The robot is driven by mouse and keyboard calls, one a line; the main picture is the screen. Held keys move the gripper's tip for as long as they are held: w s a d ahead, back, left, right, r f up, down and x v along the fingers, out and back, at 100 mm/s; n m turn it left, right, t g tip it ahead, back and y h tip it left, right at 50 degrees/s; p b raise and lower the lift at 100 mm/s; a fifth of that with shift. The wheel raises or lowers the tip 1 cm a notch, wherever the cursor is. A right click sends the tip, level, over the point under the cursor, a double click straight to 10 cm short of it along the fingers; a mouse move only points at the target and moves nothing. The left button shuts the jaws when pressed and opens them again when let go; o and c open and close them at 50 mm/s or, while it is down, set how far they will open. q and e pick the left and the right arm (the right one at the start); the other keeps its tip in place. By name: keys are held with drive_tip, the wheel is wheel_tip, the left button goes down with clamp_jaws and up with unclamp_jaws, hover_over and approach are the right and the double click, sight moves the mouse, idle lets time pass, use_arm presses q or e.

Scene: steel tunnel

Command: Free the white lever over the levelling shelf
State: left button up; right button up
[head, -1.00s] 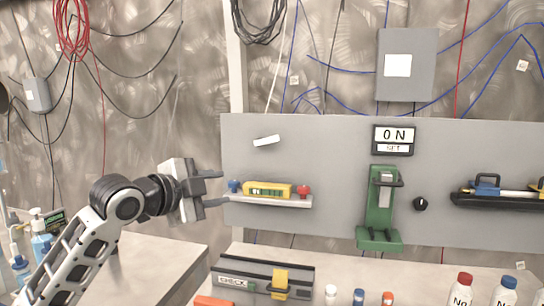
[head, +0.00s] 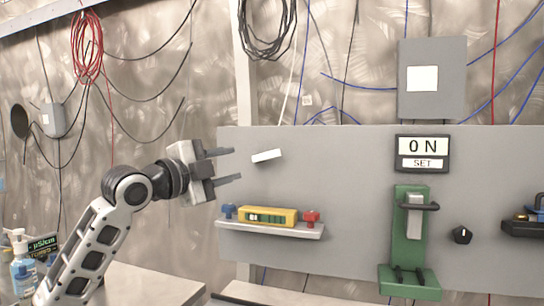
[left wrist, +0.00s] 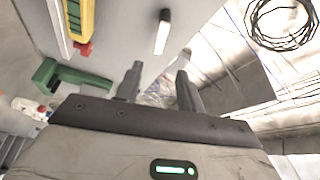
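The white lever (head: 267,155) is a short bar on the grey panel, tilted slightly with its right end higher. It is above the levelling shelf (head: 270,230), which carries a yellow level (head: 268,216) between a blue knob and a red knob. My left gripper (head: 238,165) is open and empty, just left of the lever, fingers pointing right towards it. A gap shows between fingertips and lever. In the left wrist view the lever (left wrist: 162,32) lies beyond the two spread fingers (left wrist: 158,85). My right gripper is not in view.
A green fixture (head: 408,245) stands on the panel right of the shelf, with an ON/SET display (head: 422,153) above it and a black knob (head: 462,235) beside it. Red cables (head: 87,45) hang on the wall at left. The panel between lever and display is clear.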

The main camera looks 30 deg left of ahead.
sight(269, 155)
use_arm(q)
drive_tip(key=w+p, duration=0.1)
drive_tip(key=w, duration=0.3)
drive_tip(key=w+d+r+p, duration=0.1)
drive_tip(key=w, duration=0.3)
drive_tip(key=w+d+p, duration=0.1)
drive_tip(key=w+p, duration=0.1)
drive_tip(key=w, duration=0.1)
drive_tip(key=shift+w+r, duration=0.2)
drive_tip(key=shift+w, duration=1.05)
clamp_jaws()
